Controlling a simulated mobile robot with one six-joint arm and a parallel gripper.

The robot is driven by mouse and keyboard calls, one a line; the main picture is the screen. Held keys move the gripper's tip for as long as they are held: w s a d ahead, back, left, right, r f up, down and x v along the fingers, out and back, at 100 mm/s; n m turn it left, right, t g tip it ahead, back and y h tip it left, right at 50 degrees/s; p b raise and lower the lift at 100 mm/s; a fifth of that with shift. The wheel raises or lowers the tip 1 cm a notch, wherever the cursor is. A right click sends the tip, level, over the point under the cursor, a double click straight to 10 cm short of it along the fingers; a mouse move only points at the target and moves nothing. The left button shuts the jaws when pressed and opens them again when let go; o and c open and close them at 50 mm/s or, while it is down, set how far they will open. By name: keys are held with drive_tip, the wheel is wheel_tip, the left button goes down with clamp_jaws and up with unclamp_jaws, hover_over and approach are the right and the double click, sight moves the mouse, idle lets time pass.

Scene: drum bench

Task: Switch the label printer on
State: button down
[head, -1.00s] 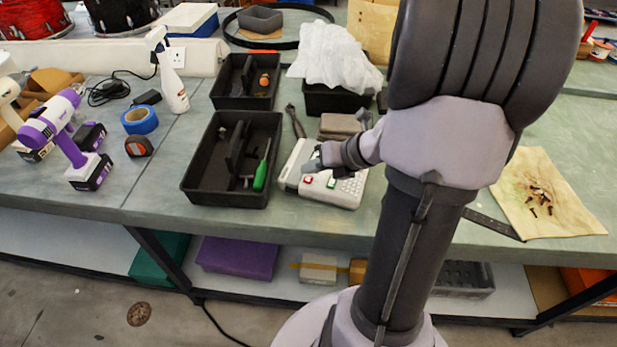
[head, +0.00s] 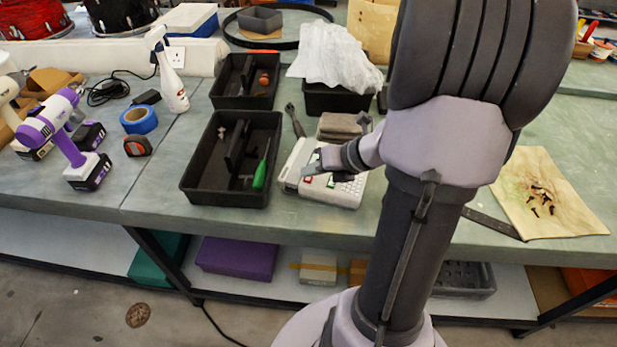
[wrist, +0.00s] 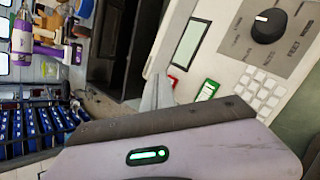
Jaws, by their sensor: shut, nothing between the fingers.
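The label printer (head: 345,193) is a white box on the bench, right of a black tray. In the wrist view the label printer (wrist: 222,65) shows a dark knob (wrist: 268,26), a small screen (wrist: 189,43), pale keys, a red button (wrist: 174,80) and a green button (wrist: 207,90). The red button (head: 308,180) and green button (head: 332,183) also show in the head view. My gripper (head: 311,169) is shut and empty over the printer's left part. In the wrist view its fingertips (wrist: 157,88) are close beside the red button; I cannot tell whether they touch the printer.
A black tray (head: 190,182) with a green-handled screwdriver (head: 262,172) stands just left of the printer. A brown-grey block (head: 340,126) and a black bin with white cloth (head: 335,60) are behind it. A stained sheet with screws (head: 570,220) lies to the right.

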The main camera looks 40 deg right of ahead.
sight(312, 180)
drive_tip(key=shift+f, duration=0.25)
drive_tip(key=shift+r, duration=0.1)
drive_tip(key=shift+r+p, duration=0.8)
wheel_tip(312, 180, up, 6)
drive_tip(key=p, duration=0.6)
